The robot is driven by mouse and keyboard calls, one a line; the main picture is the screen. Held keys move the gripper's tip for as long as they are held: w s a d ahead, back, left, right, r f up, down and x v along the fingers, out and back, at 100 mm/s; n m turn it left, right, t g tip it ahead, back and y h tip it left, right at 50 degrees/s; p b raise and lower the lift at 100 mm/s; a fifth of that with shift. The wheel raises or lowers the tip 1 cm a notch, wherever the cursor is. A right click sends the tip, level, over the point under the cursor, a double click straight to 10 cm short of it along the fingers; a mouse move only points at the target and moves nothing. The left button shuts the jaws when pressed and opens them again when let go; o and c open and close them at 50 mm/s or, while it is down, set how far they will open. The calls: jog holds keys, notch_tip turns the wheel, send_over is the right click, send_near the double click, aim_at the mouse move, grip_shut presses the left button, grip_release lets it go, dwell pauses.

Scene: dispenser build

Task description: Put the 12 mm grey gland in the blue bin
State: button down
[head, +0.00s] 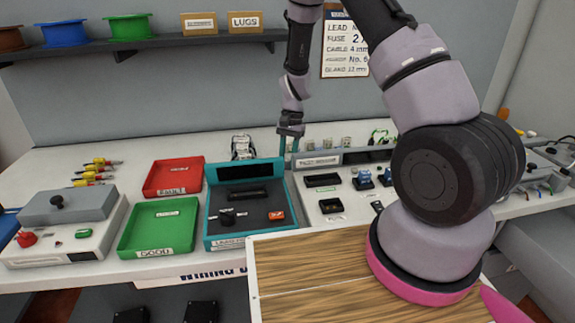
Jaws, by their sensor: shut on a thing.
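My gripper (289,146) points down over the back of the bench, just behind the teal tray (209,222). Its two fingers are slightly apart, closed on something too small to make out. I cannot tell whether this is the 12 mm grey gland. Several small pale pieces (327,143) stand in a row to the right of the gripper; their type and size cannot be read. A blue object (8,228) is cut off at the left edge; I cannot tell whether it is the blue bin. The wall sign (346,45) has a gland line reading 12 mm.
A red FAULT tray (172,163) and a green GOOD tray (187,207) lie left of the teal tray. A grey box with a red knob (29,239) stands further left. A grey panel (345,215) with parts lies right. A wooden board (320,260) and my arm fill the front right.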

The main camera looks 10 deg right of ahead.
aim_at(288, 160)
notch_tip(288, 160, up, 16)
jog(key=r, duration=0.1)
jog(key=w+d+f+m+t+y, duration=0.1)
jog(key=w+d+f+m+t, duration=0.2)
jog(key=w+d+m, duration=1.15)
jog(key=w+d+f+m+t+h, duration=0.15)
jog(key=d+m, duration=0.55)
jog(key=d, duration=1.2)
jog(key=w+d+f+m+t+h, duration=0.15)
jog(key=d+m, duration=0.45)
jog(key=d, duration=1.3)
jog(key=s+d+f+m+h, duration=0.15)
jog(key=d+m, duration=0.25)
jog(key=d, duration=0.5)
jog(key=s+d+m, duration=0.3)
jog(key=d+m, duration=0.1)
jog(key=d, duration=0.4)
jog(key=shift+m+g, duration=0.25)
jog(key=shift+g, duration=0.25)
jog(key=f, duration=0.5)
jog(key=shift+s+d+f, duration=0.1)
jog(key=shift+d+f, duration=0.25)
jog(key=shift+f, duration=2.35)
